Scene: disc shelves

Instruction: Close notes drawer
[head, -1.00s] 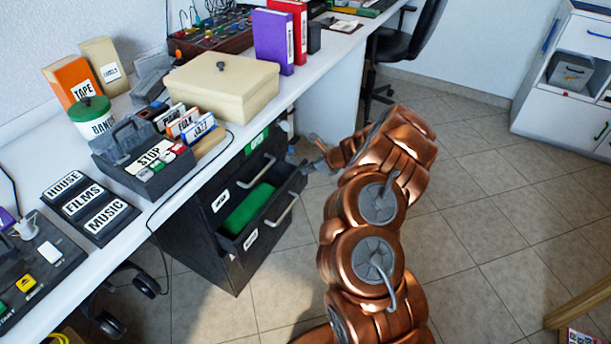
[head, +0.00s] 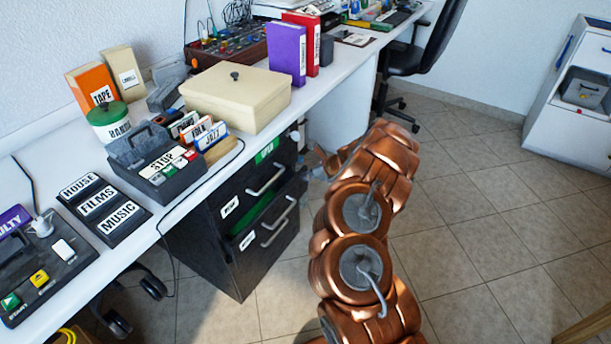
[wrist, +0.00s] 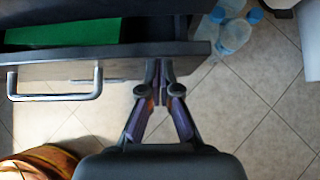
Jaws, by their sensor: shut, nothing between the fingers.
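A dark filing cabinet (head: 205,250) stands under the desk. Its lower drawer (head: 262,250) is partly open, with a green interior (head: 250,222) showing through a narrow gap; its label is too small to read. In the wrist view the drawer front (wrist: 150,62) runs across the top left, with a metal handle (wrist: 55,95) and green contents (wrist: 62,33) behind it. My gripper (wrist: 164,68) is shut and empty, its fingertips at the right part of the drawer front, seemingly touching it. In the head view the gripper is mostly hidden by my arm and the cabinet.
The upper cabinet drawer (head: 235,195) is shut. The desk (head: 150,225) above holds a cream box (head: 240,100), binders and a dark caddy (head: 150,165). Clear bottles (wrist: 235,30) stand on the floor beside the cabinet.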

